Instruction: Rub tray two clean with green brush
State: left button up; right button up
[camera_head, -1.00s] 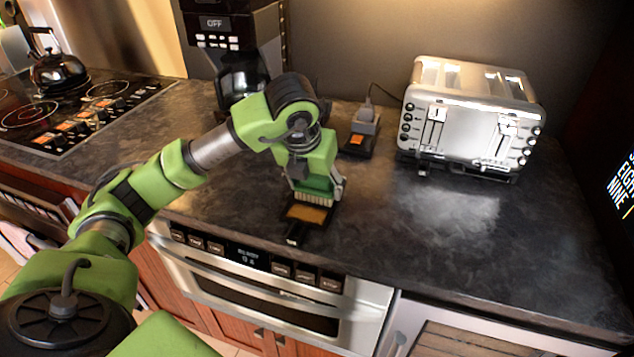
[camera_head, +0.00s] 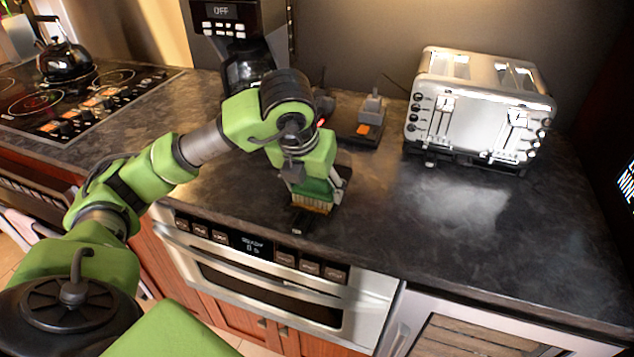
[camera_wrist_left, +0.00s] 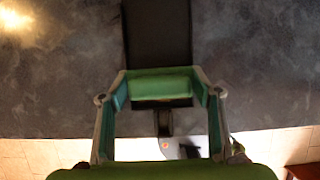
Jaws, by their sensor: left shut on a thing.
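My left gripper (camera_head: 318,184) is shut on the green brush (camera_head: 313,193), whose tan bristles point down. The brush is over the near part of a small dark tray (camera_head: 343,173), just above or touching it; I cannot tell which. The tray's short black handle (camera_head: 299,223) points to the counter's front edge. In the left wrist view the green brush (camera_wrist_left: 160,86) lies between the fingers, with the dark tray (camera_wrist_left: 156,35) beyond it and the handle (camera_wrist_left: 164,122) below. The tray's label is unreadable. My right gripper is not in view.
A second dark tray (camera_head: 352,138) with an orange patch lies behind, near a grey block (camera_head: 372,108). A silver toaster (camera_head: 475,120) stands at right, a coffee maker (camera_head: 245,60) behind and a stove at left. The counter right of the brush is clear.

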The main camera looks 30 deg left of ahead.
pick_arm(q)
jog(key=shift+s+d, duration=0.1)
jog(key=shift+s, duration=0.45)
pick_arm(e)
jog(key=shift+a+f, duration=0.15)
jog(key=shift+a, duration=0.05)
pick_arm(q)
jog(key=shift+w, duration=0.15)
jog(key=shift+w+a+f+b, duration=0.1)
jog(key=shift+w+a+b, duration=0.1)
jog(key=shift+w, duration=0.5)
jog(key=shift+w+a+b, duration=0.15)
jog(key=shift+w+b, duration=0.05)
jog(key=shift+w, duration=0.45)
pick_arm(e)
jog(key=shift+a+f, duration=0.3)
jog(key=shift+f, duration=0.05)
pick_arm(q)
jog(key=shift+w+a, duration=0.2)
jog(key=shift+w, duration=0.55)
jog(key=shift+w+a, duration=0.15)
jog(key=shift+w, duration=0.6)
